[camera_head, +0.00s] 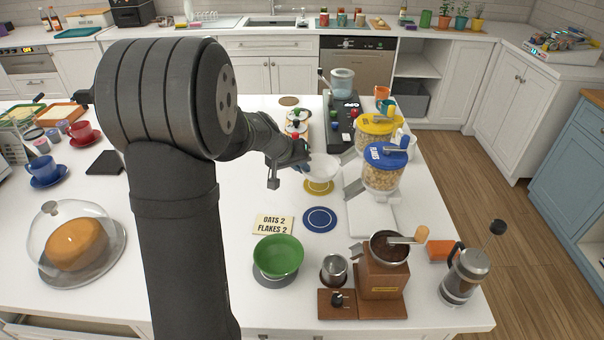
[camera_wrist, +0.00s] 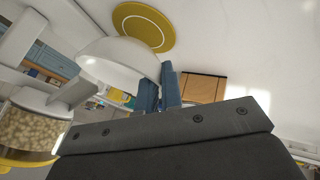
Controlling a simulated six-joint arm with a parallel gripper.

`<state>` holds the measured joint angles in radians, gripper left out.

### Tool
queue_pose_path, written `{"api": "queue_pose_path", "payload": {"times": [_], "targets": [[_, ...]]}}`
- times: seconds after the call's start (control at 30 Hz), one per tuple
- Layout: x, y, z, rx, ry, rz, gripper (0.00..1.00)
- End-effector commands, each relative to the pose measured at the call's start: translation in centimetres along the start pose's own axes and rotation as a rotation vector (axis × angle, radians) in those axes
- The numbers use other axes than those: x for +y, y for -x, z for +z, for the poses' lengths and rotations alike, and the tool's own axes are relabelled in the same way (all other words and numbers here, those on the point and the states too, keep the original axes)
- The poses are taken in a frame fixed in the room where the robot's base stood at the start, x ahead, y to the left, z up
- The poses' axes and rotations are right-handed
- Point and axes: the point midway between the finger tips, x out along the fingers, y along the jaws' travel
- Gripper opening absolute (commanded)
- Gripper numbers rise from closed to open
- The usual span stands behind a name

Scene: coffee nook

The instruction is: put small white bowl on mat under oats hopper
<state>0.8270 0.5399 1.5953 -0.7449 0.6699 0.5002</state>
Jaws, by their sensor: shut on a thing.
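The small white bowl (camera_head: 322,169) is at the right of my gripper (camera_head: 303,165), over the back part of the yellow round mat (camera_head: 319,189). In the wrist view my gripper (camera_wrist: 160,92) is shut on the edge of the bowl (camera_wrist: 115,62), and the yellow mat (camera_wrist: 144,26) shows past it. I cannot tell whether the bowl touches anything below. The yellow-lidded hopper (camera_head: 374,133) and the blue-lidded hopper (camera_head: 382,175) stand to the right. A blue round mat (camera_head: 320,219) lies nearer and is empty.
A card (camera_head: 273,225) reads "OATS 2 FLAKES 2". A green bowl (camera_head: 278,256) and a wooden grinder (camera_head: 383,278) stand in front. A machine with a clear container (camera_head: 342,82) stands behind. The counter around the blue mat is mostly clear.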

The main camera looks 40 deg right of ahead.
Motion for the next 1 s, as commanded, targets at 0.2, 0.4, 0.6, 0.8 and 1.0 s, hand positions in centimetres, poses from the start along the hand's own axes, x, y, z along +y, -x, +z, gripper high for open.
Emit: {"api": "queue_pose_path", "payload": {"times": [0.2,0.4,0.6,0.8,1.0], "targets": [[-1.1,-2.0,1.0,0.001,0.001,0.000,0.00],[-1.0,-2.0,1.0,0.001,0.000,0.000,0.00],[-1.2,-2.2,1.1,0.001,0.000,0.000,0.20],[-1.2,-2.2,1.1,0.000,0.000,0.000,0.28],[-1.0,-1.9,0.9,0.002,0.000,0.000,0.28]]}}
